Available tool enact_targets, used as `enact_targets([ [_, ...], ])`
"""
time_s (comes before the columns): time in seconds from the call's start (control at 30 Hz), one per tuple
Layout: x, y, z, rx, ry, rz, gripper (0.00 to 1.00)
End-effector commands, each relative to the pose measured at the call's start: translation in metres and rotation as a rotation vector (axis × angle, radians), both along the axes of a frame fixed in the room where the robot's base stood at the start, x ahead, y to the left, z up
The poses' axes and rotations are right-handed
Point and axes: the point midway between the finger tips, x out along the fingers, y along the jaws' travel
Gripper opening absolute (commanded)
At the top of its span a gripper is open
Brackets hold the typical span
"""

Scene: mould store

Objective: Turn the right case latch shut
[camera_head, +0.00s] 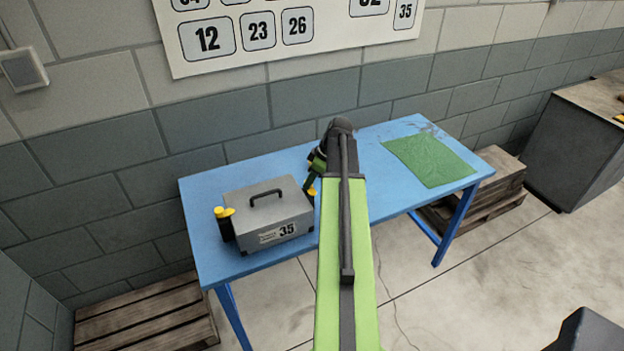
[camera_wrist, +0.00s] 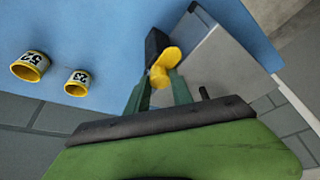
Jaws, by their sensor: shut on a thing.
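The grey case (camera_head: 268,214) stands lid down on the blue table, with a dark handle on top and a label marked 35. Its right latch, with a yellow lever, shows as a small yellow bit (camera_head: 311,191) beside my arm in the head view. In the wrist view the yellow lever (camera_wrist: 168,56) sits against the grey case (camera_wrist: 222,72). My gripper (camera_wrist: 160,80) is shut on this yellow lever, one finger on each side. The left latch (camera_head: 225,214) has a yellow lever over a black body. My arm hides much of the right latch in the head view.
In the wrist view, two yellow-rimmed cylinders, marked 52 (camera_wrist: 30,66) and 23 (camera_wrist: 77,83), are near the blue table (camera_wrist: 95,30). A green mat (camera_head: 430,160) lies on the table's right part. A wall stands close behind the table.

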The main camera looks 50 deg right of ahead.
Motion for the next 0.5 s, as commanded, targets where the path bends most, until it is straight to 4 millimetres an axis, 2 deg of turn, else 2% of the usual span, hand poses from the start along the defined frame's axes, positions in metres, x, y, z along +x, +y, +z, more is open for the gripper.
enact_targets([
  [0.03, -0.0007, -0.0049, -0.0002, -0.004, 0.0, -0.006, 0.0],
  [0.27, -0.0004, 0.0015, -0.0003, -0.007, 0.002, -0.036, 0.0],
  [0.5, -0.0008, 0.0044, -0.0003, -0.006, 0.0, -0.168, 0.0],
])
